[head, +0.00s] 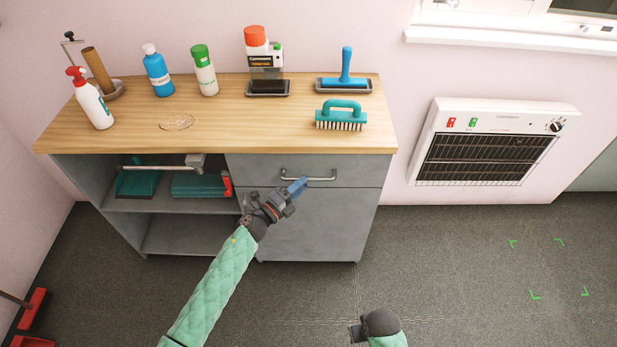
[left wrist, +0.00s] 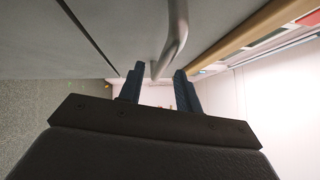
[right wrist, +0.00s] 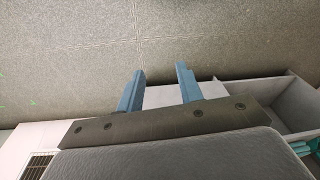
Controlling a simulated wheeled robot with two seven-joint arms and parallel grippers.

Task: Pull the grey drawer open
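The grey drawer (head: 345,170) is at the top right of the grey cabinet, under the wooden top, and its front looks flush with the cabinet. Its metal bar handle (head: 318,179) runs across the front; in the left wrist view the handle (left wrist: 178,35) reaches down between the fingers. Whether a finger touches the bar I cannot tell. My right gripper (right wrist: 160,88) is open and empty, low over the floor in front of the cabinet.
The wooden top (head: 215,125) holds bottles, a teal brush (head: 341,118) and a blue-handled tool (head: 346,75). Open shelves at left hold a teal dustpan (head: 138,182). A wall heater (head: 487,145) hangs at right. The floor (head: 450,260) before the cabinet is clear.

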